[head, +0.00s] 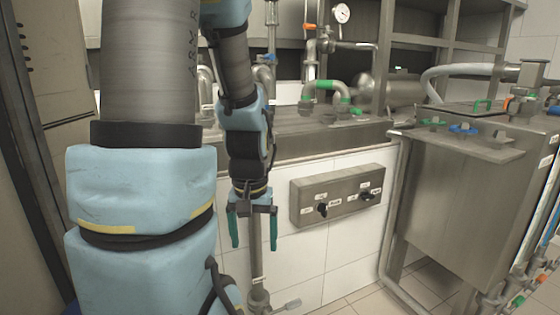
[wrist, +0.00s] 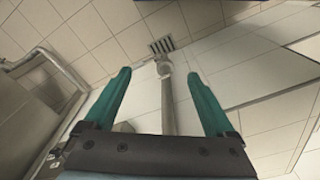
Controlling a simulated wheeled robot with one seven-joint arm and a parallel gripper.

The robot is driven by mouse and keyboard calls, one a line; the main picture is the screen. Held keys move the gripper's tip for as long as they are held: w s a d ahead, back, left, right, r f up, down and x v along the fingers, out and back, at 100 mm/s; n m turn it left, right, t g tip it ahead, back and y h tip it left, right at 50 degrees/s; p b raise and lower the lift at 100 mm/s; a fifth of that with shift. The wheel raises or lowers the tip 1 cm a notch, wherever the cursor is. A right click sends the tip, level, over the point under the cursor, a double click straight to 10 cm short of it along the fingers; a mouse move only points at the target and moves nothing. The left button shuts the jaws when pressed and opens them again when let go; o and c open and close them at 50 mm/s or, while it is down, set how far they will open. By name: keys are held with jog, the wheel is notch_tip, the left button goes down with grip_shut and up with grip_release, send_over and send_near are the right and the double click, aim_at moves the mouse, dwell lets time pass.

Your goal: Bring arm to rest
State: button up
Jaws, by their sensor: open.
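My gripper (head: 253,230) hangs at the end of my blue and grey arm in the head view, pointing down. Its two teal fingers are apart with nothing between them. It is left of the grey control box and in front of the white tiled wall.
A grey control box (head: 312,196) with two black knobs is on the tiled wall. A large steel tank (head: 455,200) stands at the right. A counter (head: 335,140) with pipes and valves runs behind my arm. A grey cabinet (head: 55,120) is at the left. Tiled floor (head: 365,300) shows bottom right.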

notch_tip(320, 180, up, 28)
jog(key=a+p, duration=0.1)
jog(key=p, duration=2.5)
jog(key=shift+s+r+t, duration=0.2)
jog(key=shift+t, duration=0.2)
